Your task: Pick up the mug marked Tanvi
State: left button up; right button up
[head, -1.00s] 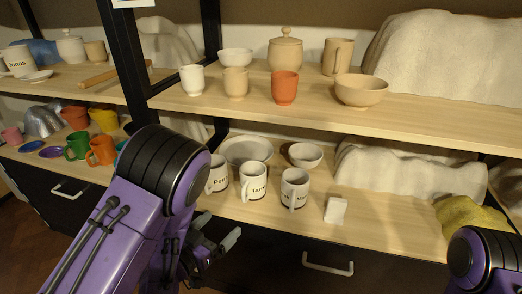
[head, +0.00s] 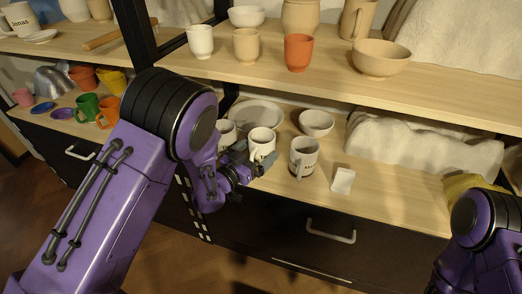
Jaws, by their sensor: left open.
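The mug marked Tanvi (head: 262,138) is the middle of three white mugs on the lower shelf. My gripper now covers its lower part and most of its lettering, which reads "Tanv" in the earlier view. My left gripper (head: 255,163) is open at the front of this mug, with its dark fingers close to it. I cannot tell whether they touch it. The mug to the left (head: 227,132) is partly hidden behind my arm. The mug to the right (head: 303,157) has dark lettering and a handle toward me. My right arm shows at the right edge, its gripper out of view.
Behind the mugs are a wide plate (head: 257,113) and a bowl (head: 316,122). A small white block (head: 343,180) lies right of the mugs. The upper shelf (head: 440,94) overhangs the back. A drawer handle (head: 330,231) sticks out below.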

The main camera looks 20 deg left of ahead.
pick_arm(q)
jog(key=c, duration=1.1)
jog(key=shift+c, duration=0.2)
jog(key=shift+r, duration=0.15)
